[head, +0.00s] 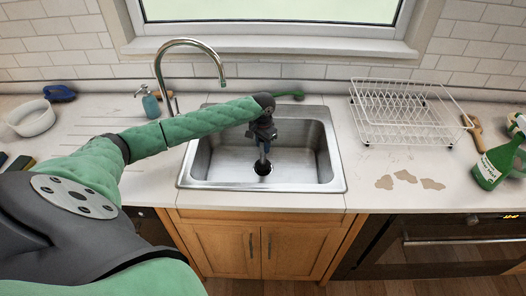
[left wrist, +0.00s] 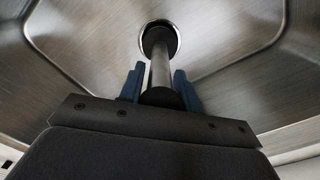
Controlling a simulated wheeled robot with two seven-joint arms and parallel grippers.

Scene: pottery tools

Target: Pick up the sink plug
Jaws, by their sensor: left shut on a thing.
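The sink plug (left wrist: 161,68) shows in the left wrist view as a metal stem with a dark knob at its near end and a dark round end at the drain ring. In the head view its dark lower end (head: 263,169) is at the drain of the steel sink (head: 215,167). My left gripper (left wrist: 158,86) points down into the basin, its blue fingers on either side of the stem and knob, shut on the plug. In the head view the left gripper (head: 264,146) hides the plug's upper part. I cannot tell whether the plug is clear of the drain. My right gripper is not in view.
A tall curved faucet (head: 190,42) stands at the sink's back left, near a teal soap bottle (head: 150,103). A green brush (head: 290,95) lies behind the sink. A white dish rack (head: 405,112), brown stains (head: 405,176) and a green spray bottle (head: 492,165) are to the right.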

